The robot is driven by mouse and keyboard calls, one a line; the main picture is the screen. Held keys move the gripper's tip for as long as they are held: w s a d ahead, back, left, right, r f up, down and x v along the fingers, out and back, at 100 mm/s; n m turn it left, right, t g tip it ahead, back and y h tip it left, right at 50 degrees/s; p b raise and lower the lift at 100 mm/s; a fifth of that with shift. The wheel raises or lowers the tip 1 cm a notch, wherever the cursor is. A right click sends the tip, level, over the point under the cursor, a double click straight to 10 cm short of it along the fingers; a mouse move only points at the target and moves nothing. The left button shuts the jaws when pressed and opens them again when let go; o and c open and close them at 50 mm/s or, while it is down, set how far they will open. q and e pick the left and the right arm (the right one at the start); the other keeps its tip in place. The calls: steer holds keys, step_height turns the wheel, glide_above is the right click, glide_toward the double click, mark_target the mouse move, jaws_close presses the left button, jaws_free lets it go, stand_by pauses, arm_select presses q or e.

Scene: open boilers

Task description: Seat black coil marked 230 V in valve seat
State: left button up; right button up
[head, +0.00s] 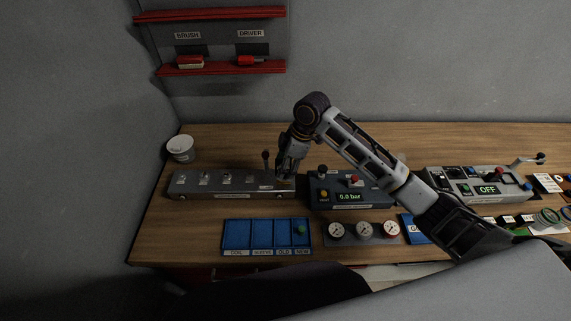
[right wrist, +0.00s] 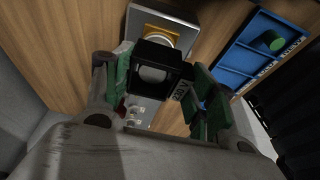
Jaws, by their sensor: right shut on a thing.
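My right gripper (head: 285,170) is at the right end of the long grey valve block (head: 222,192) in the head view. In the right wrist view my right gripper (right wrist: 163,80) has its green-padded fingers shut on the square black coil (right wrist: 158,54). A white label (right wrist: 182,91), hard to read, shows on the coil's side. A yellow-orange ring (right wrist: 163,32) on the block lies just behind the coil, likely at the valve seat. A pale round part shows in the coil's middle. I cannot tell whether the coil is seated. My left gripper is not in view.
A blue tray (head: 265,248) with labelled compartments holds a green part (head: 300,230). A control box reading 0.0 bar (head: 349,196) stands right beside the block. Gauges (head: 365,230) lie in front. A white tub (head: 180,147) is at the back left.

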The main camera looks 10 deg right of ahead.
steer(key=shift+f, duration=0.55)
steer(key=shift+f+p, duration=0.4)
steer(key=shift+p, duration=0.05)
stand_by(0.6)
steer(key=shift+p, duration=0.3)
stand_by(0.3)
steer(key=o, duration=1.1)
steer(key=shift+o, duration=0.2)
